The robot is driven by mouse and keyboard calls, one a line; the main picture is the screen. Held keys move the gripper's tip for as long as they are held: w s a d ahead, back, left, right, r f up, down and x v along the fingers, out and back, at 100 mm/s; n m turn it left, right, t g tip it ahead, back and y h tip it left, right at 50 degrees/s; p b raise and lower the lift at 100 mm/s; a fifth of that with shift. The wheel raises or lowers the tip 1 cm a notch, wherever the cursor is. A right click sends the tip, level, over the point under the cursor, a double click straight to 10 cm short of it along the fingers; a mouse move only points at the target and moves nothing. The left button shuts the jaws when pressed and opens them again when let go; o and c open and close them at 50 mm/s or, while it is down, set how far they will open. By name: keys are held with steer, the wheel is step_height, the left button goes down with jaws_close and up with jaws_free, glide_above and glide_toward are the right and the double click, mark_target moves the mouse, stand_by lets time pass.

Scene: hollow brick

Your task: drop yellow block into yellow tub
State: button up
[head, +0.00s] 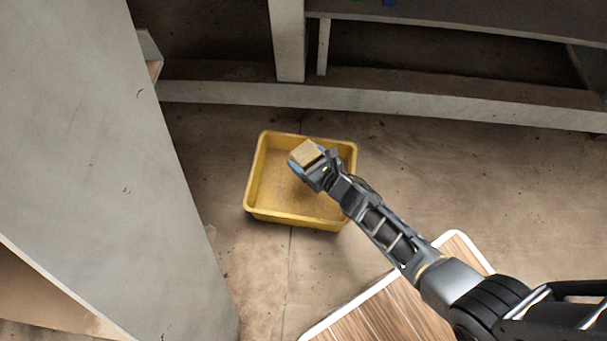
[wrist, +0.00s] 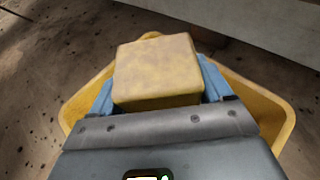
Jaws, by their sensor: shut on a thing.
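A yellow block (head: 306,153) with a worn, tan-looking surface is held between the fingers of my gripper (head: 312,163). In the wrist view the block (wrist: 158,72) sits between the two blue fingertips of my gripper (wrist: 158,85), one on each side. The yellow tub (head: 297,219) stands on the floor, and the block is over its opening in the head view. The tub's rim (wrist: 270,105) shows below and around the gripper in the wrist view. My gripper and arm hide part of the tub's right side. The height of the block above the tub is hard to tell.
A tall grey panel (head: 100,130) stands on the left. A grey shelf unit (head: 400,102) runs along the back. A wood-topped surface with a white edge (head: 390,310) lies at the lower right. Bare floor (head: 450,180) is clear right of the tub.

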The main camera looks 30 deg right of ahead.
step_height(320, 180, down, 2)
steer(key=shift+f+b, duration=0.1)
steer(key=shift+b, duration=0.4)
steer(key=o, duration=1.1)
steer(key=p+v, duration=0.2)
steer(key=v, duration=0.5)
steer(key=shift+s+r, duration=0.25)
steer(key=shift+s, duration=0.1)
